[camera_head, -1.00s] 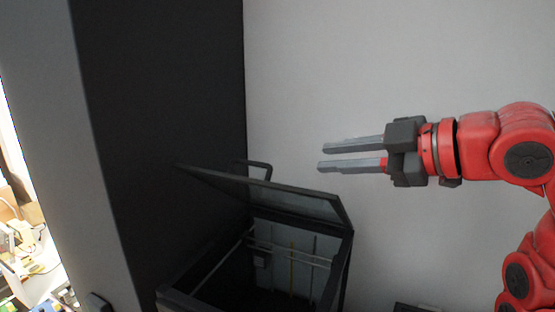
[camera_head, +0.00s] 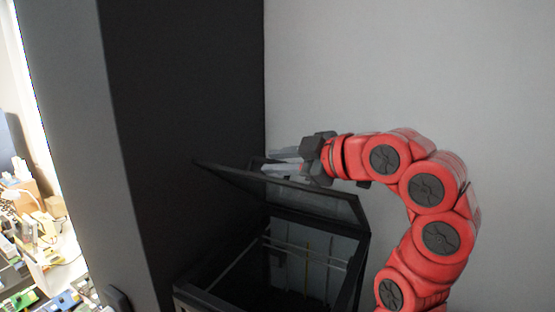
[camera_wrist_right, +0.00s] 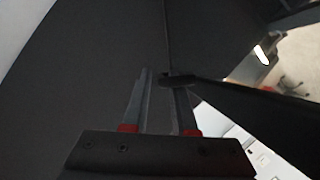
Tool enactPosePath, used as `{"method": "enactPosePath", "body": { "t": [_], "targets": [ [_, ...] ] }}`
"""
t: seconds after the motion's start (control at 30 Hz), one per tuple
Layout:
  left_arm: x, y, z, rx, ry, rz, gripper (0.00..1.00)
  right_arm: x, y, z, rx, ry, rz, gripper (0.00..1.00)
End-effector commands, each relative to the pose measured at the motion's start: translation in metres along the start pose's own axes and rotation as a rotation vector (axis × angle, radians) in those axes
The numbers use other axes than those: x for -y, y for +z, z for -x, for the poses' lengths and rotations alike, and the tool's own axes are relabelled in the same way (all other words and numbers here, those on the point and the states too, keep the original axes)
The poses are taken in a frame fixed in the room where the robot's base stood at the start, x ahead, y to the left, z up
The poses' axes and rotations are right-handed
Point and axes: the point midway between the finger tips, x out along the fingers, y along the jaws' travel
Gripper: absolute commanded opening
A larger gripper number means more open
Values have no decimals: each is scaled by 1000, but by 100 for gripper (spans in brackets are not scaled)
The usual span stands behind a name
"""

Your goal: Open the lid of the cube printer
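The cube printer (camera_head: 357,262) is a dark open-framed box with clear walls, low in the middle of the head view. Its lid (camera_head: 325,203) is raised and tilted, with a gap above the box. The lid's handle (camera_head: 256,161) is mostly hidden by my right gripper (camera_head: 276,160), which is just above the lid's raised side. In the right wrist view, the gripper's two fingers (camera_wrist_right: 163,82) are apart, and a dark bar end (camera_wrist_right: 175,78) lies at the right finger's tip. I cannot tell whether they touch. My left gripper is not in view.
A tall dark cabinet-like block (camera_head: 185,90) stands to the left of the printer. A plain grey wall (camera_head: 400,70) is behind, with free room above the lid. A cluttered bright area with small boxes (camera_head: 45,240) shows at far left.

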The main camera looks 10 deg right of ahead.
Motion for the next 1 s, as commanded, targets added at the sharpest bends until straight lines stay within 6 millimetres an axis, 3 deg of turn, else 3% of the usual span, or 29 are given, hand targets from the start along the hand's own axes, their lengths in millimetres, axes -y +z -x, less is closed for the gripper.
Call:
{"method": "enactPosePath", "body": {
  "t": [0.3,0.43,1.0],
  "targets": [
    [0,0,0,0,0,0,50,0,0,-2,0,0,0,24],
    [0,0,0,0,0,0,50,0,0,-1,0,0,0,1],
    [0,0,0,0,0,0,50,0,0,-1,0,0,0,0]
  ]
}}
